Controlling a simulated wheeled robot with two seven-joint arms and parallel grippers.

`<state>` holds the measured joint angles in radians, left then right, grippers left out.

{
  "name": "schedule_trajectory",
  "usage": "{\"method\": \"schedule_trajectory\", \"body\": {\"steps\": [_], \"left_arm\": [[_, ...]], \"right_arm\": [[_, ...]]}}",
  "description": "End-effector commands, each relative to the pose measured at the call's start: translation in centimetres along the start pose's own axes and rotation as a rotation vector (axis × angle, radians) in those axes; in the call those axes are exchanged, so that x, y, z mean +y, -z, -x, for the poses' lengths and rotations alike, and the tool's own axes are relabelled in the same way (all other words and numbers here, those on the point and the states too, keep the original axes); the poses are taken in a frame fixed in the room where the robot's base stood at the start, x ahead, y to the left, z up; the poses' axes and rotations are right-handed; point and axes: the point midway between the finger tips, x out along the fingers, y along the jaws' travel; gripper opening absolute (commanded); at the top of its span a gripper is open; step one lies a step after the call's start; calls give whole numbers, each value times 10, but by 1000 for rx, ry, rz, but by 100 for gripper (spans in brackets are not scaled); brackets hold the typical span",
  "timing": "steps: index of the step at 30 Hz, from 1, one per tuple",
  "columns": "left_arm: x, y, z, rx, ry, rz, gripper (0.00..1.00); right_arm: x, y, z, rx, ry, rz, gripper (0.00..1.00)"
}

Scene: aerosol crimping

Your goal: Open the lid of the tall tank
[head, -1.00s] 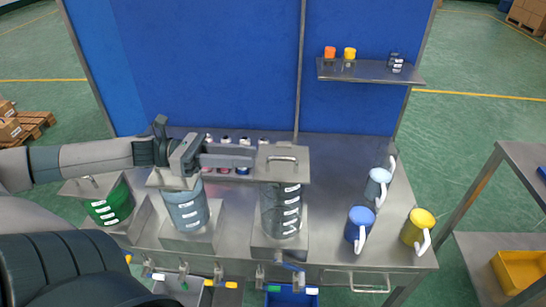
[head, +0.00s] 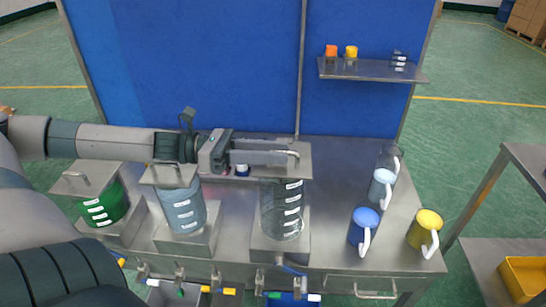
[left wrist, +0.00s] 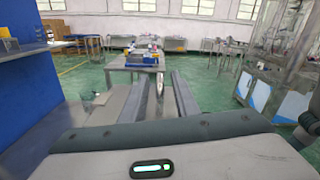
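The tall tank (head: 283,212) is a clear cylinder with white label marks, standing on a metal base at the right end of the row of three tanks. Its flat metal lid (head: 303,170) lies on top. My left gripper (head: 290,157) reaches in from the left, level over this lid, with its fingertips at the lid's handle, which they partly hide. In the left wrist view, the two fingers (left wrist: 162,90) stand apart with a gap between them. I cannot tell whether they touch the handle. My right gripper is in neither view.
A blue-grey tank (head: 184,212) and a green tank (head: 104,208) with handled lids stand to the left, below my left arm. Several jugs, including a blue one (head: 362,228) and a yellow one (head: 423,230), stand at the right. A small shelf (head: 372,71) hangs on the blue wall.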

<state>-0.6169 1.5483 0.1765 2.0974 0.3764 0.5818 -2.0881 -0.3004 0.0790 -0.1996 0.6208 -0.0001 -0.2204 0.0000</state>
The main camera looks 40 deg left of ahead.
Motion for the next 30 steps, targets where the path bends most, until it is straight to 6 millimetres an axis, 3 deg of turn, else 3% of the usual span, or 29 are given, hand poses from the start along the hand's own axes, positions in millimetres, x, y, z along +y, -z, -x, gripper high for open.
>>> {"method": "schedule_trajectory", "body": {"steps": [9, 13, 30], "left_arm": [[0, 0, -1, 0, -1, 0, 28], [0, 0, -1, 0, -1, 0, 0], [0, -8, -1, -2, 0, 61, 0]], "right_arm": [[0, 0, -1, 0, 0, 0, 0], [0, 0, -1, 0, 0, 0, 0], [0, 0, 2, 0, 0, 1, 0]]}}
